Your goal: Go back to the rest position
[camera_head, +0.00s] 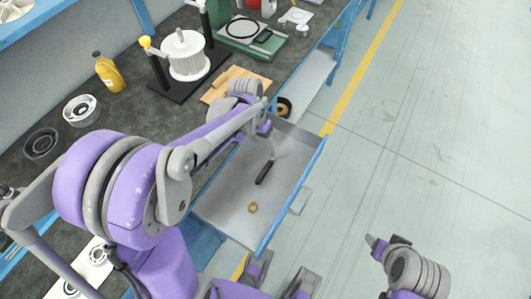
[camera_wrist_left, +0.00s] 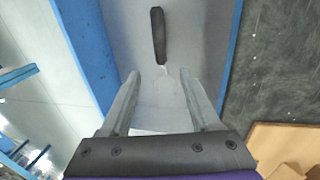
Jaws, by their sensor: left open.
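My left arm reaches across the bench from the left in the head view. Its gripper (camera_head: 272,148) is over the open drawer (camera_head: 225,205), partly hidden by its own wrist. In the left wrist view the left gripper (camera_wrist_left: 159,84) is open, its two fingers apart with nothing between them. A black-handled tool (camera_head: 264,172) lies on the drawer floor, and in the left wrist view it (camera_wrist_left: 158,35) shows beyond the fingertips, apart from them. A small tan ring (camera_head: 253,207) also lies in the drawer. My right gripper (camera_head: 374,244) is low at the right, over the floor; its jaw state is unclear.
On the bench stand a white spool (camera_head: 186,55) on a black base, a yellow bottle (camera_head: 108,72), a green scale-like device (camera_head: 252,38) and round housings (camera_head: 81,109). Brown cardboard (camera_head: 233,82) lies near the left wrist. The floor (camera_head: 440,130) at right is clear.

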